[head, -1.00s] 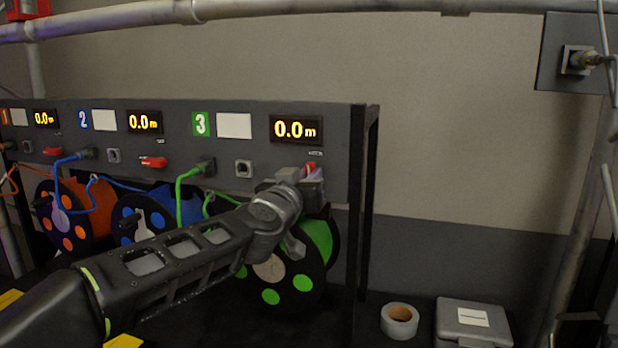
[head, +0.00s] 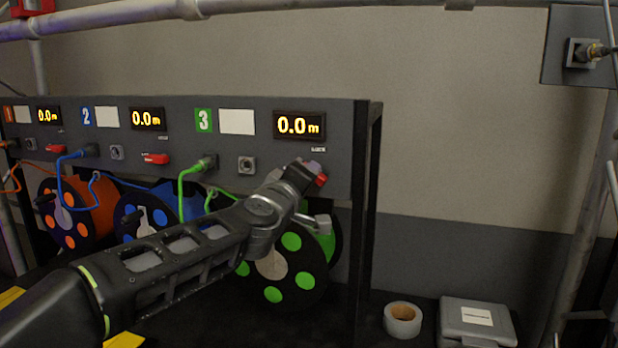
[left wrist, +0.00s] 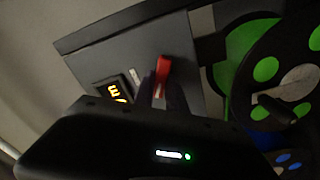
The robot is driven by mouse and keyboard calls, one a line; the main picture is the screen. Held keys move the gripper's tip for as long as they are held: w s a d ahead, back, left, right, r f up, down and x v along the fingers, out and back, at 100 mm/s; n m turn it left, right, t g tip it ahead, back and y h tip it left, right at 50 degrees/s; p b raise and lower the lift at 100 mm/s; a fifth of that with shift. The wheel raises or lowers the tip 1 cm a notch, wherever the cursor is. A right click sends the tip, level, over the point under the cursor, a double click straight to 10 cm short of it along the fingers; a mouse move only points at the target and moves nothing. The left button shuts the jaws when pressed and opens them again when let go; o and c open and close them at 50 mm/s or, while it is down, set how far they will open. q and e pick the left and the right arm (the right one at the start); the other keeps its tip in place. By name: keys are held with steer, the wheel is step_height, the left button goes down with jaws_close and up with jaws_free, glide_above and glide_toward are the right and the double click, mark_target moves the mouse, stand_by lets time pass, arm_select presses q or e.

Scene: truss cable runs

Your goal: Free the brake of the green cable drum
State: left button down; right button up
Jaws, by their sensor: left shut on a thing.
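The green cable drum (head: 291,241), a black reel with green discs, hangs under panel section 3, partly hidden by my left arm. My left gripper (head: 313,174) is at the panel's lower right, below the section 3 display. It is shut on the red brake lever (head: 321,180), whose red end shows at the jaws, pointing down and right. In the left wrist view the red lever (left wrist: 163,70) stands out between the fingers (left wrist: 160,92). The drum (left wrist: 268,68) is at the right there. My right gripper is not in view.
The section 3 display (head: 298,125) reads 0.0 m. A green cable (head: 181,190) is plugged into the panel beside a grey socket (head: 247,165). Blue (head: 172,200) and orange (head: 94,215) drums sit left. A tape roll (head: 402,319) and grey case (head: 477,322) lie right.

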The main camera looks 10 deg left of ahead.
arm_select(q)
steer(key=n, duration=0.2)
steer(key=n+b, duration=0.1)
steer(key=n, duration=0.3)
steer(key=shift+f, duration=0.35)
steer(key=c, duration=1.4)
jaws_free()
steer(key=shift+a, duration=0.1)
steer(key=shift+o, duration=0.2)
steer(key=shift+s+r+b, duration=0.1)
steer(key=shift+b, duration=0.2)
steer(key=s, duration=0.7)
steer(key=shift+s+a, duration=0.2)
steer(key=shift+s, duration=0.1)
